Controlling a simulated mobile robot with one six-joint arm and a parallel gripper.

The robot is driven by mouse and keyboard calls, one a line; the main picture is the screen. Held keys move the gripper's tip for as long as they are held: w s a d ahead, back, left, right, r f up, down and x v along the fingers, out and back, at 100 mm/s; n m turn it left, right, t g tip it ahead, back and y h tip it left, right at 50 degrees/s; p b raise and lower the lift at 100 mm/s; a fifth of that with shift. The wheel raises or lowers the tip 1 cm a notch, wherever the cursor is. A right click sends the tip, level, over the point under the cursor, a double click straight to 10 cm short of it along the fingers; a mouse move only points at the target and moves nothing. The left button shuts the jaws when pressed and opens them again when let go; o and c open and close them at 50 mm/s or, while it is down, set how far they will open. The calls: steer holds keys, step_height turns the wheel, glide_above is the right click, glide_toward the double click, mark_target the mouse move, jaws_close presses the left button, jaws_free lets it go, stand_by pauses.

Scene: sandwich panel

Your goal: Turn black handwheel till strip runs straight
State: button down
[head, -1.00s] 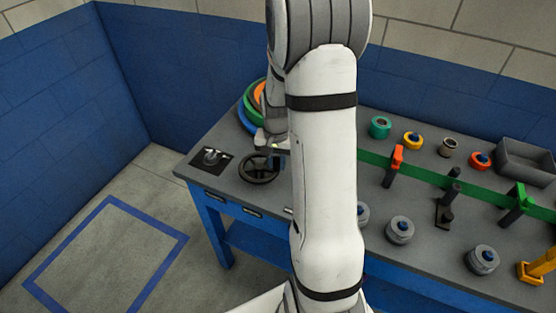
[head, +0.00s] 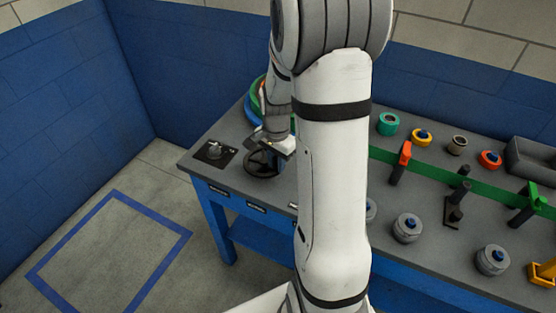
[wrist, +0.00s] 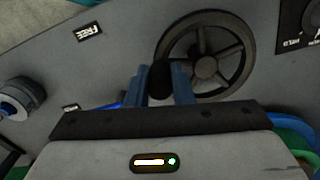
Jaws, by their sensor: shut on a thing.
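The black handwheel (head: 262,165) lies at the left end of the grey bench, partly hidden by my gripper (head: 272,148). In the wrist view the spoked handwheel (wrist: 205,55) shows with its hub and rim. My gripper (wrist: 166,85) is shut on the wheel's dark, rounded knob (wrist: 160,80) at the rim, with a blue finger on each side. The green strip (head: 430,176) runs across the bench past orange and green clamps; its left part is hidden behind my arm.
A black dial plate (head: 214,152) is left of the wheel. Coloured rolls stand behind my gripper. Grey rollers (head: 407,228) stand along the front right. Labels reading FREE (wrist: 88,30) and HELD (wrist: 292,43) show in the wrist view. The floor at left is clear.

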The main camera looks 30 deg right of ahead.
steer(key=c, duration=1.3)
jaws_free()
steer(key=shift+w+r, duration=0.1)
step_height(320, 180, up, 7)
steer(key=shift+r, duration=0.3)
